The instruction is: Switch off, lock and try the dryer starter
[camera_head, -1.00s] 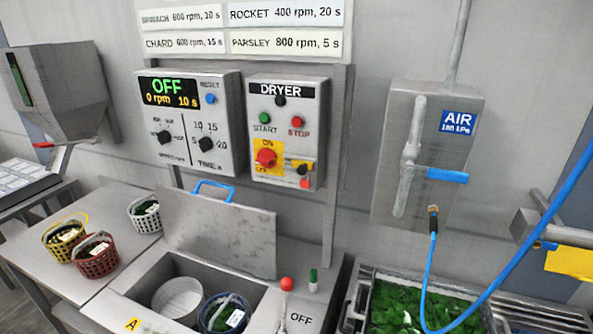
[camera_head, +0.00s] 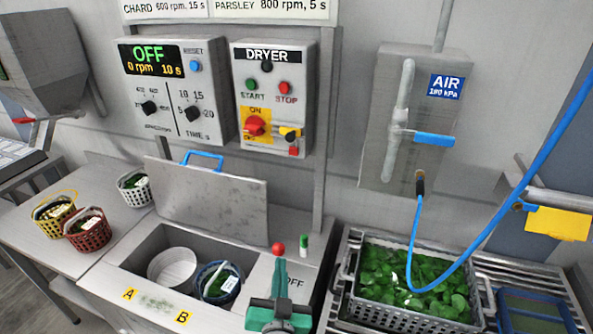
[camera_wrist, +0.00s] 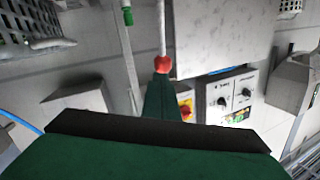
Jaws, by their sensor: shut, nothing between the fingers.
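The dryer starter (camera_head: 270,95) is a grey wall box labelled DRYER, with a green START button (camera_head: 250,85) and a red STOP button (camera_head: 285,87). Its red rotary switch (camera_head: 254,126) sits on a yellow ON/OFF plate at the lower left. A yellow-and-black piece (camera_head: 289,133) and a small red piece (camera_head: 293,151) are at the lower right; I cannot tell whether that is the padlock. My green gripper (camera_head: 280,265) is shut and empty, low in front of the bench, well below the starter. The wrist view shows the red knob (camera_wrist: 162,64) just beyond my gripper, and part of the yellow plate (camera_wrist: 185,103).
The timer panel (camera_head: 170,90) left of the starter reads OFF, 0 rpm. The red-knobbed lever (camera_head: 278,248) and a green-topped post (camera_head: 303,245) stand beside my gripper. A blue hose (camera_head: 500,225) hangs at right.

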